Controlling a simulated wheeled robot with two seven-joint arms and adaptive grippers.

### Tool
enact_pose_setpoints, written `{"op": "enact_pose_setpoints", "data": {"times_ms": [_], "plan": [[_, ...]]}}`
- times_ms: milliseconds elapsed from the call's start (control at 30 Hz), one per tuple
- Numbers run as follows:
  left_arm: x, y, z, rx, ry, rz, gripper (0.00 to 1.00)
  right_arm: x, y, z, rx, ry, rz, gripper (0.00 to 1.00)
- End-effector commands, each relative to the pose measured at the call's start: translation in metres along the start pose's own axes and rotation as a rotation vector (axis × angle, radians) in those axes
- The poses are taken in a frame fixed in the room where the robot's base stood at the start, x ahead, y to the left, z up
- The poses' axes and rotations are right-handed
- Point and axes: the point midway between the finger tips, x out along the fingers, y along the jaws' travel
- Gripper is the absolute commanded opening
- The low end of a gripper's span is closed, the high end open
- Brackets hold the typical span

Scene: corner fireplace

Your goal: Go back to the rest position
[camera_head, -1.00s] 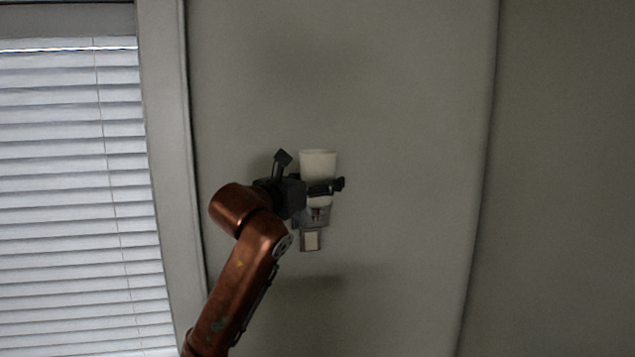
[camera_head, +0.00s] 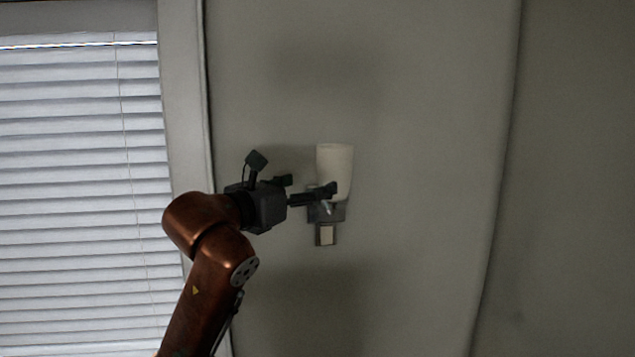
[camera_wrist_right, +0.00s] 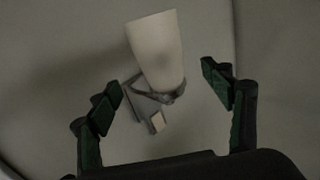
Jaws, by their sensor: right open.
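My right gripper (camera_head: 309,188) is open and empty, its fingers pointing right in the head view, by a wall lamp with a white cup-like shade (camera_head: 335,166). One finger overlaps the lower part of the shade in that view. In the right wrist view the two open fingers (camera_wrist_right: 163,92) stand to either side of the lamp, with the shade (camera_wrist_right: 157,48) tilted between and beyond them. A gap shows between the fingers and the lamp there. My left gripper is not in view.
The lamp's grey mount and small pale plate (camera_head: 326,235) are fixed on the wall (camera_head: 420,150). A window with white blinds (camera_head: 80,190) and a pale frame (camera_head: 185,90) is at the left. The wall right of the lamp is bare.

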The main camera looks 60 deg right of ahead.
Motion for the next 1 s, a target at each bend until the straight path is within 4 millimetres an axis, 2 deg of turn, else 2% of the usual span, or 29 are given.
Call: {"op": "enact_pose_setpoints", "data": {"times_ms": [100,367,467,567,667,767,867,967,1000], "plan": [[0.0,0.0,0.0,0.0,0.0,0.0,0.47,-0.007,0.0,0.0,0.001,0.001,0.0,0.73],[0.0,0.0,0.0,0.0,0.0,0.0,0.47,-0.008,-0.001,0.0,-0.002,-0.003,-0.005,0.73],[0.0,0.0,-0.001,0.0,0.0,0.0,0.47,-0.009,-0.003,-0.001,-0.03,-0.05,-0.052,0.73],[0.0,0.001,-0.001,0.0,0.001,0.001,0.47,-0.015,-0.011,0.0,-0.104,-0.172,-0.169,0.73],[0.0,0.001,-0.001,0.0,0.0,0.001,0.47,-0.036,-0.014,0.006,-0.221,-0.375,-0.322,0.73],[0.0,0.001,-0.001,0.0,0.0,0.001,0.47,-0.074,-0.005,0.01,-0.361,-0.616,-0.459,0.73],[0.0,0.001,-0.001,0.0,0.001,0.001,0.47,-0.12,0.021,0.004,-0.513,-0.867,-0.554,0.73],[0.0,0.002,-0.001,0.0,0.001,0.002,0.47,-0.171,0.059,-0.017,-0.677,-1.129,-0.609,0.73],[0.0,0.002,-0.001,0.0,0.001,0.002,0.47,-0.19,0.077,-0.031,-0.743,-1.23,-0.62,0.73]]}}
